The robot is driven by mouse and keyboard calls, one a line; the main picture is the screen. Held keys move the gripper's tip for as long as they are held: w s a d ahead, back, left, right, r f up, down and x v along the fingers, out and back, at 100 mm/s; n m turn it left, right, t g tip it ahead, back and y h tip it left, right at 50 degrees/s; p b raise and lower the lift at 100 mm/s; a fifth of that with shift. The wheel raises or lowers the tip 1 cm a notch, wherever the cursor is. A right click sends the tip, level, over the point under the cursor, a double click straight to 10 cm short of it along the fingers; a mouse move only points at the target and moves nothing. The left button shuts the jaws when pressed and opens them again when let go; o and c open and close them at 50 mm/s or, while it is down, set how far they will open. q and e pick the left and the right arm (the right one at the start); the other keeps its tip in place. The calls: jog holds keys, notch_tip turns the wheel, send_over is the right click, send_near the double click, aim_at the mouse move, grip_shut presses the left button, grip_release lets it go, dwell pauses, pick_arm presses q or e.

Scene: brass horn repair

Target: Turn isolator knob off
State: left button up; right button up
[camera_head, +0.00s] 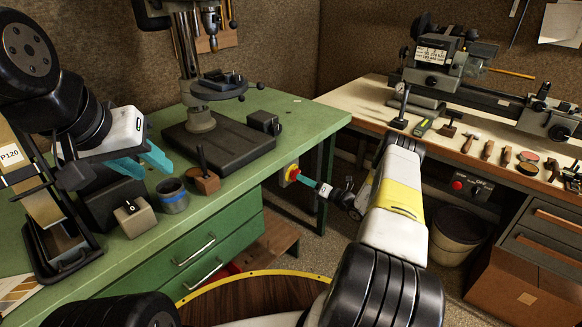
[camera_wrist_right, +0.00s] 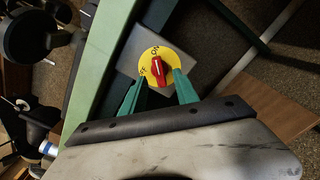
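The isolator knob is a red bar handle (camera_wrist_right: 158,70) on a round yellow plate (camera_wrist_right: 149,58) with dark lettering. It is fixed to a grey box on the end of the green bench. In the head view the yellow plate (camera_head: 284,179) is small and partly hidden. My right gripper (camera_head: 305,181) reaches it from the right. In the wrist view its teal fingers are apart, with tips on either side of the knob; whether they touch it I cannot tell. My left gripper (camera_head: 156,174) is open and empty above the green bench.
The green bench (camera_head: 310,115) carries a drill press (camera_head: 215,140), a blue-banded pot (camera_head: 173,197), a small weight-like block (camera_head: 134,216) and a P120 holder (camera_head: 25,165). A lathe bench with tools stands right. A wooden round top (camera_head: 250,302) is at the front.

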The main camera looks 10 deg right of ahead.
aim_at(295, 175)
jog(key=shift+x, duration=1.2)
grip_shut()
